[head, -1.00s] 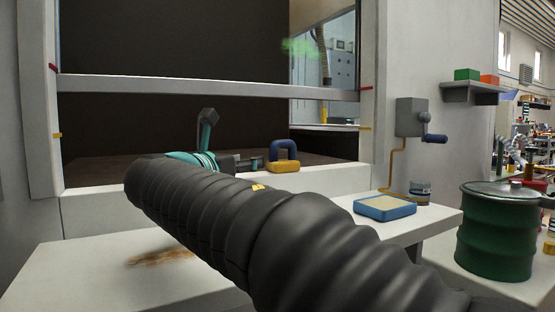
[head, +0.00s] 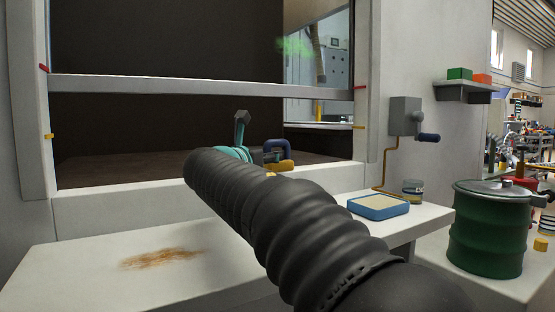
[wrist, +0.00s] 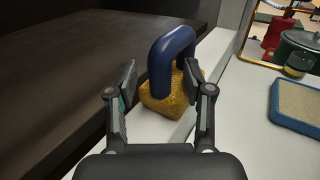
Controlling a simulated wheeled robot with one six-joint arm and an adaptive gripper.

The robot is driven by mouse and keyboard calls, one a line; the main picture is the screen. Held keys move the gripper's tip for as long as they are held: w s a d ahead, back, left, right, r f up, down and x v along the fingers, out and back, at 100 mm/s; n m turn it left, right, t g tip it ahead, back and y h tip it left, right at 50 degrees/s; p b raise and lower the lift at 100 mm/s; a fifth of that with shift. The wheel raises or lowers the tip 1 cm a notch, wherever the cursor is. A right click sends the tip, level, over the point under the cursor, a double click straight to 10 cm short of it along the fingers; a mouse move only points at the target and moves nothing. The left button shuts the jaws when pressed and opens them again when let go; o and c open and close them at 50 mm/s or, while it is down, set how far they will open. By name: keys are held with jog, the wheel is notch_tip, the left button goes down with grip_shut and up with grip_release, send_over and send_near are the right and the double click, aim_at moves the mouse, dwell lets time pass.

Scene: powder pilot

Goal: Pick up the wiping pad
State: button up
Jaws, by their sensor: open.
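The wiping pad is a yellow sponge block (wrist: 168,99) with a dark blue arched handle (wrist: 165,52). In the head view the pad (head: 279,166) sits on the light sill at the front of the dark booth opening, partly hidden behind my arm. In the wrist view my gripper (wrist: 162,88) is open, with one finger on each side of the pad. The fingers look apart from it, and I cannot tell how far the pad reaches between them. In the head view my arm hides most of the gripper.
A blue tray with a pale surface (head: 378,213) lies on the bench to the right, near a small jar (head: 413,189). A brown smear (head: 162,258) marks the bench at left. A green drum (head: 487,235) stands far right. A raised sash bar (head: 205,88) crosses the opening.

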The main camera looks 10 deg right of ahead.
grip_shut()
jog(key=shift+r, duration=0.15)
notch_tip(320, 180, up, 4)
jog(key=shift+w+r+p, duration=0.1)
jog(key=shift+p, duration=0.6)
jog(key=d+r+p, duration=0.1)
jog(key=d+r, duration=0.2)
jog(key=d, duration=0.3)
jog(key=w+d+r, duration=0.1)
jog(key=d+r, duration=0.2)
jog(key=d, duration=0.2)
jog(key=shift+w+d+r+p, duration=0.2)
jog(key=shift+d+r+p, duration=0.1)
jog(key=shift+d+p, duration=0.05)
